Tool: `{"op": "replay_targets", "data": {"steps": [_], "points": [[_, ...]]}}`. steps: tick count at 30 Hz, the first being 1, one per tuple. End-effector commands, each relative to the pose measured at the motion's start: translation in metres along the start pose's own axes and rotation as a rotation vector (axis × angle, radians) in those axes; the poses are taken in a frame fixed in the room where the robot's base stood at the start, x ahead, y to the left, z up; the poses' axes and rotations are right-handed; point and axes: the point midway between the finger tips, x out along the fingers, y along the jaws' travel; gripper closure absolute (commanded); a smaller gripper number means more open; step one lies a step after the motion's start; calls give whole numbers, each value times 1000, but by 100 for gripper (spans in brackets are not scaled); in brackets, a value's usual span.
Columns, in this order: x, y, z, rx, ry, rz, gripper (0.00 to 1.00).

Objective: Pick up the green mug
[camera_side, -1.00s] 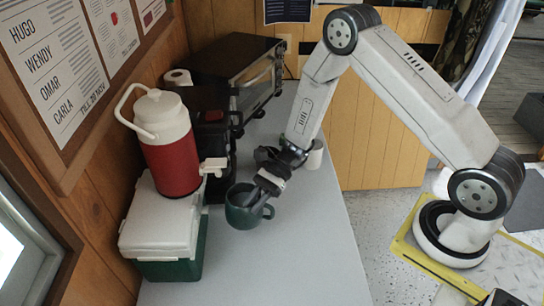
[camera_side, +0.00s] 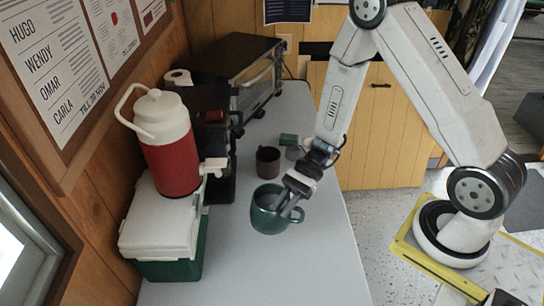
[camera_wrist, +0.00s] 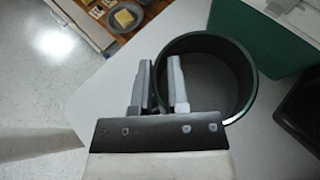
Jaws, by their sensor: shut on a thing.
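The green mug (camera_side: 270,215) is upright at the middle of the grey table in the side view, with its handle to the right. My gripper (camera_side: 290,207) comes down on its right part and is shut on its rim. In the wrist view the gripper (camera_wrist: 161,85) has one finger inside the mug (camera_wrist: 243,70) and one outside, pinching the wall. The mug looks empty there. I cannot tell whether its base is clear of the table.
A dark mug (camera_side: 268,163), a small green item (camera_side: 289,139) and a grey cup (camera_side: 293,153) stand behind. Left are a red drink cooler (camera_side: 170,155), a green-and-white cool box (camera_side: 168,270), a coffee maker (camera_side: 219,150) and an oven (camera_side: 240,75). The table's front (camera_side: 270,280) is clear.

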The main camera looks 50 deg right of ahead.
Motion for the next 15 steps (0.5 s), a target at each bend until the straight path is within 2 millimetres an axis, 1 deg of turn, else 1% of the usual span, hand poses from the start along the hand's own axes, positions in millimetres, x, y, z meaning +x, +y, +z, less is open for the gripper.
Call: {"op": "replay_targets", "data": {"steps": [6,15], "points": [[-3,9,4,-1,-1,0,100],[-5,14,6,-2,-1,0,100]]}}
